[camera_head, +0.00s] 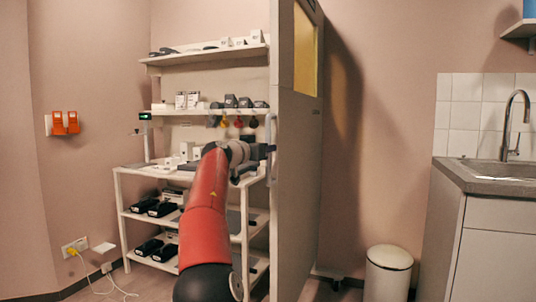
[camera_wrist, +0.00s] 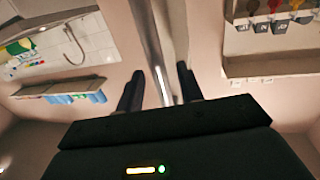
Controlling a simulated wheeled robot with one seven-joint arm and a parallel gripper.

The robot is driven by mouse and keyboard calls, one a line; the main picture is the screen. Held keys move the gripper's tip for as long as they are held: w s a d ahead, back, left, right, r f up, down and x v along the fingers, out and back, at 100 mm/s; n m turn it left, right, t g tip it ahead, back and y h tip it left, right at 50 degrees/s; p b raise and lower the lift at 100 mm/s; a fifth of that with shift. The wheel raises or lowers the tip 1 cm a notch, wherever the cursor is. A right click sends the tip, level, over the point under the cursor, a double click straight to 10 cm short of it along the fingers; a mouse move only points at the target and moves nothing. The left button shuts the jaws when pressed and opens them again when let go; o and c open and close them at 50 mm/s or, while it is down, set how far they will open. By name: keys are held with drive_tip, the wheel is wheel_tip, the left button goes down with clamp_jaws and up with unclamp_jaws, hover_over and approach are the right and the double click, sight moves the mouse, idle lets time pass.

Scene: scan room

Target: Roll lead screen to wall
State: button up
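The lead screen (camera_head: 296,170) is a tall grey panel with a yellowish window, standing upright on castors and seen at a steep angle in the head view. A light vertical handle (camera_head: 271,135) is on its left side. My gripper (camera_head: 264,153) is beside the handle at the screen's left side. In the wrist view my gripper (camera_wrist: 160,72) has its two dark fingers spread apart, with the screen (camera_wrist: 171,35) and a thin bright bar, apparently the handle (camera_wrist: 161,82), lined up between them. I cannot tell whether a finger touches it.
A white shelf rack (camera_head: 190,220) with dark devices stands behind my arm on the left, below wall shelves (camera_head: 205,55). To the right are a white bin (camera_head: 388,272) and a sink cabinet (camera_head: 490,240). Bare wall (camera_head: 385,150) shows between screen and sink. Cables (camera_head: 110,288) lie at lower left.

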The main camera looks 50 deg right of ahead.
drive_tip(key=a, duration=0.1)
drive_tip(key=a+b, duration=0.1)
drive_tip(key=a, duration=0.2)
drive_tip(key=shift+s+a+b, duration=0.25)
drive_tip(key=shift+s+b, duration=0.1)
drive_tip(key=shift+b, duration=0.05)
